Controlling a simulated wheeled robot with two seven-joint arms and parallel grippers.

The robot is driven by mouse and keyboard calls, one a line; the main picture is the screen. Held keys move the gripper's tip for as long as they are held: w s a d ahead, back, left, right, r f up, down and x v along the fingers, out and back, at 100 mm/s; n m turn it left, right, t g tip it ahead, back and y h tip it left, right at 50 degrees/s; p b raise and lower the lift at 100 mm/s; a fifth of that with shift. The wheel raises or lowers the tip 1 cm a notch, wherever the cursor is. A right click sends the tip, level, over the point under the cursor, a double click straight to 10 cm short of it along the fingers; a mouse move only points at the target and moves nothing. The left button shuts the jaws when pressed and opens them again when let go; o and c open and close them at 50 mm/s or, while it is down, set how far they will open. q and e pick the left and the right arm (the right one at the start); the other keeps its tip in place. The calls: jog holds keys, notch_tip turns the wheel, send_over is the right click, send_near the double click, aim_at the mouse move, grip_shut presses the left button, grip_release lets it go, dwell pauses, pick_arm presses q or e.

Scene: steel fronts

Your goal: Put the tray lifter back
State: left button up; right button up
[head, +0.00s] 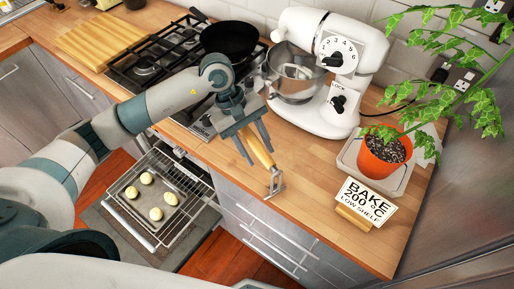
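The tray lifter (261,152) has a light wooden handle and a metal hooked end (274,182). My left gripper (258,156) points down over the front of the wooden counter, its fingers on either side of the handle, which fills the gap between them. The metal end is near the counter's front edge; I cannot tell whether it touches the counter. A baking tray (133,207) with several pale dough pieces (156,214) sits on a wire rack (198,190) pulled out of the oven below. My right gripper is not in view.
A gas hob (150,68) with a black pan (230,40) is at the back left. A white stand mixer (330,110), a potted plant (384,158) on a grey tray and a BAKE 200°C card (366,200) stand to the right. The counter (315,165) is clear in front of the mixer.

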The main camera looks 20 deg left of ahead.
aim_at(249, 134)
pick_arm(q)
jog(key=shift+r, duration=0.1)
jog(key=b+v, duration=0.5)
jog(key=v, duration=0.5)
jog(key=shift+w+a+r, duration=0.1)
jog(key=shift+r, duration=0.1)
jog(key=shift+a+r, duration=0.25)
jog(key=shift+r, duration=0.45)
